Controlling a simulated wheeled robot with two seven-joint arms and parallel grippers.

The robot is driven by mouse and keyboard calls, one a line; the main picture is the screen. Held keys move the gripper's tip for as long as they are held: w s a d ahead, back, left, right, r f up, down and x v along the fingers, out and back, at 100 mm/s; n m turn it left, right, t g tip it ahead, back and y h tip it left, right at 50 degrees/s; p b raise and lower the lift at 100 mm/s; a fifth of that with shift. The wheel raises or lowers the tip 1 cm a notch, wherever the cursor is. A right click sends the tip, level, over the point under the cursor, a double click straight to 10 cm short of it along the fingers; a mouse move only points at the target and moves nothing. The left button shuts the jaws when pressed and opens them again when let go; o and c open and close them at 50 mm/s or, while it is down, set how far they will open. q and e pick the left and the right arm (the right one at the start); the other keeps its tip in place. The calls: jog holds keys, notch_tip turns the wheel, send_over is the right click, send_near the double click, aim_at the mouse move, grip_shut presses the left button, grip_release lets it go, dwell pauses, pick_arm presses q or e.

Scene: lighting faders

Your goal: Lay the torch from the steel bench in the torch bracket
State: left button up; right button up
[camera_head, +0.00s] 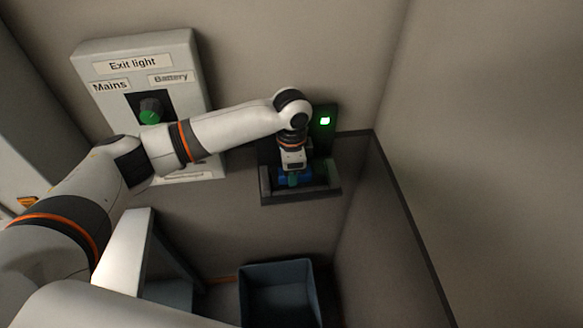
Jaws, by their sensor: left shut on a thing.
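My left gripper (294,172) points down into the torch bracket (302,199), a dark open-fronted tray on the wall with a dark back plate. The gripper is shut on the torch (293,181); only a small blue and green patch shows at the jaws, low between the tray's sides. I cannot tell whether the torch touches the tray floor, because the gripper and the rim hide most of it. The steel bench cannot be made out for certain. My right gripper is not in view.
A green lamp (325,121) glows on the bracket's back plate. An exit light panel (184,66) with a green knob (150,112) is on the wall to the left. An open blue-grey bin (279,268) stands below. A wall (480,130) rises close on the right.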

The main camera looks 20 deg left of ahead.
pick_arm(q)
jog(key=o, duration=1.5)
jog(key=shift+f, duration=0.1)
notch_tip(320, 180, up, 6)
jog(key=p, duration=0.7)
dwell(0.3)
